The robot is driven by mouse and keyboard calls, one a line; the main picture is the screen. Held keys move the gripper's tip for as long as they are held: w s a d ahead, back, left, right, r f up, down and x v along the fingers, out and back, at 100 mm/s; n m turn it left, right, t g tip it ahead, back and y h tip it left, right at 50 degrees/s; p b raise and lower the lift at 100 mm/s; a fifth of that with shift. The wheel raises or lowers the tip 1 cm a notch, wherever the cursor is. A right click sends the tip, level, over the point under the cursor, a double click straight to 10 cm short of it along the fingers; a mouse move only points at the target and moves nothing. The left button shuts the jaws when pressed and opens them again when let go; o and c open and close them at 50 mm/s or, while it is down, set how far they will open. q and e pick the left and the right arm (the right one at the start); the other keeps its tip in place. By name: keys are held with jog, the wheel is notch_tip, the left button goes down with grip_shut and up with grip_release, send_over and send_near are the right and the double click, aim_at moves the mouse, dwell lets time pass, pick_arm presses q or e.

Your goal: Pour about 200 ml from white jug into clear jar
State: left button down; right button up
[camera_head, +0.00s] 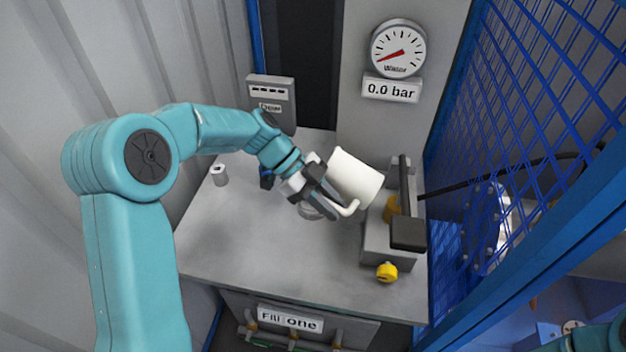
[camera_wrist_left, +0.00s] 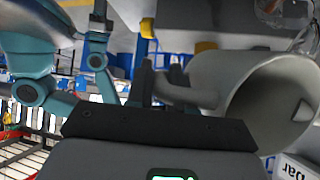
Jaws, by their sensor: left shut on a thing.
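The white jug (camera_head: 356,180) is tilted above the bench. My left gripper (camera_head: 336,202) is shut on its handle, on the near side of the jug in the head view. In the left wrist view the jug (camera_wrist_left: 232,72) lies tipped with its open mouth towards the lower right; no stream shows. The clear jar (camera_head: 311,212) appears to stand on the bench below my left gripper, which hides most of it. Clear glass, probably the jar (camera_wrist_left: 284,14), shows at the top right of the wrist view. My right gripper is not in view.
A grey fixture (camera_head: 389,240) with a dark lever and a yellow knob (camera_head: 387,271) stands right of the jug. A small grey cylinder (camera_head: 219,176) stands at the bench's left. A gauge (camera_head: 398,49) reads 0.0 bar. Blue mesh (camera_head: 545,90) bounds the right; the bench front (camera_head: 290,265) is clear.

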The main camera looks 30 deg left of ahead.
pick_arm(q)
jog(key=shift+a+f+h+b, duration=0.2)
jog(key=shift+a+h+b, duration=0.3)
jog(key=shift+b, duration=0.65)
